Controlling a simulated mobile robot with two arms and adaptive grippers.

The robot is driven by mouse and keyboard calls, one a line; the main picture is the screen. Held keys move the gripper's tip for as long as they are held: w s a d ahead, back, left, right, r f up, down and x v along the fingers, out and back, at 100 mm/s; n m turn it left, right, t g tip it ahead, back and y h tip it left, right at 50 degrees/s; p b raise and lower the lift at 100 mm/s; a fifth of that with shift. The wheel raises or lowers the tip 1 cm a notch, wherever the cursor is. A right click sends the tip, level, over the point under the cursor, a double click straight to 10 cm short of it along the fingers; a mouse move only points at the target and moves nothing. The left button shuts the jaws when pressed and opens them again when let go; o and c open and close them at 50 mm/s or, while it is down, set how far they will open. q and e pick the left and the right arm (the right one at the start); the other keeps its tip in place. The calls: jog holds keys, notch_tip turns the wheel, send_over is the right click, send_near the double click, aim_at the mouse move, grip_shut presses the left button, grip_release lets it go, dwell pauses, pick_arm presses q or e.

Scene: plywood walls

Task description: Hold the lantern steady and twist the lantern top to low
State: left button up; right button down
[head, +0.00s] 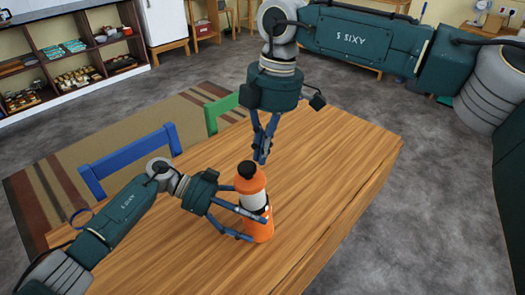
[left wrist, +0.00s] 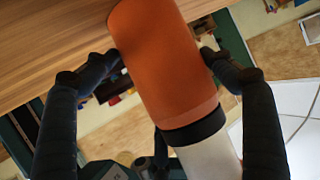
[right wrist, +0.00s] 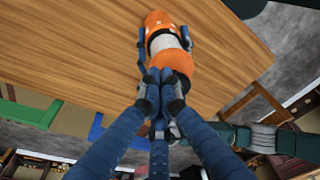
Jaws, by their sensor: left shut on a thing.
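The lantern stands upright on the wooden table, with an orange body (head: 258,230), a pale middle band (head: 254,202), an orange upper part and a black cap (head: 247,169). My left gripper (head: 258,227) is shut around its lower orange body from the left side. The left wrist view shows the orange body (left wrist: 160,45) between the fingers, with a black ring and the pale band beyond. My right gripper (head: 262,160) points down by the lantern top, its fingers drawn together with nothing visible between them. In the right wrist view its fingers (right wrist: 165,82) cover part of the lantern.
The wooden table (head: 335,160) is otherwise clear, with free room to the right of the lantern. A blue chair (head: 125,155) and a green chair (head: 222,108) stand at its far side. A shelf unit (head: 75,60) with goods is at the back left.

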jog(key=shift+w+d, duration=0.1)
notch_tip(320, 180, up, 6)
dwell(0.9)
jog(key=shift+w, duration=0.1)
jog(key=shift+s+d+f, duration=0.1)
jog(key=shift+s+f, duration=0.35)
jog(key=shift+f, duration=0.55)
jog(key=shift+s+d+f, duration=0.1)
jog(key=shift+s+f, duration=0.35)
jog(key=shift+f, duration=0.6)
jog(key=shift+s+d+f, duration=0.1)
jog(key=shift+s+f, duration=0.35)
jog(key=shift+f, duration=0.55)
